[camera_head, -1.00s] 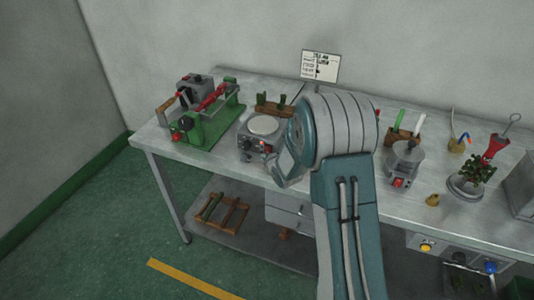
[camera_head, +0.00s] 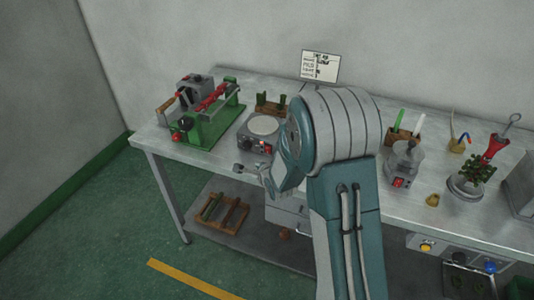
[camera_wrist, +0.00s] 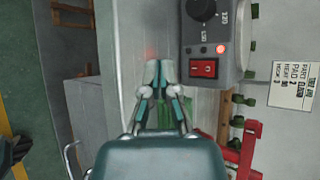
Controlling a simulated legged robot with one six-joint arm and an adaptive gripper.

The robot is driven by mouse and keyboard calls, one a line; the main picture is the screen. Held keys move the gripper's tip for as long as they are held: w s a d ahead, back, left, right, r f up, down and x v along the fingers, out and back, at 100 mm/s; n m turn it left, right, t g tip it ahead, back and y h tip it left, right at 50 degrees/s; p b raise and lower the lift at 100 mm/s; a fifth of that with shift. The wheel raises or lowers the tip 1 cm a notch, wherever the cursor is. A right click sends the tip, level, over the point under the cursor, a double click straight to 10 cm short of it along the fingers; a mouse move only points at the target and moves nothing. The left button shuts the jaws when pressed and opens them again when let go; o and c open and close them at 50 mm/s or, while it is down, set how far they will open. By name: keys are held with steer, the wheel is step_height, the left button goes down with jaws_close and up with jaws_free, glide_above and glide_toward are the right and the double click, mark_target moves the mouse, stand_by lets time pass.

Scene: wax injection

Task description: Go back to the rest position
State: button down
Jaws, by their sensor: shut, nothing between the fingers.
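My gripper (camera_wrist: 158,72) shows in the wrist view with its two fingers together and nothing between them. It is over the workbench's front part, beside a grey box with a black dial and red switch (camera_wrist: 204,68). In the head view my gripper (camera_head: 240,170) is small, at the bench's front edge, left of my arm's large joint. It is just in front of the round-plate device (camera_head: 263,126).
A green-based machine with red parts (camera_head: 206,118) stands at the bench's left end. Right of my arm are a grey pot (camera_head: 404,160), a potted plant-like piece (camera_head: 470,186) and a wooden holder (camera_head: 404,136). A wooden rack (camera_head: 222,213) lies on the lower shelf.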

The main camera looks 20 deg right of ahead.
steer(key=shift+r, duration=0.1)
stand_by(0.3)
steer(key=s+d+r+n+g+h, duration=0.2)
steer(key=s+r+n+g, duration=0.1)
steer(key=s+r+n, duration=1)
steer(key=s+r+n+g, duration=0.1)
steer(key=s+r+n, duration=0.3)
steer(key=s, duration=0.6)
steer(key=s+a+r+n+g, duration=0.1)
steer(key=s+r+n, duration=0.3)
steer(key=s, duration=0.7)
steer(key=shift+s+r+g+y, duration=0.15)
steer(key=shift+s+g+y, duration=0.2)
steer(key=shift+g, duration=0.35)
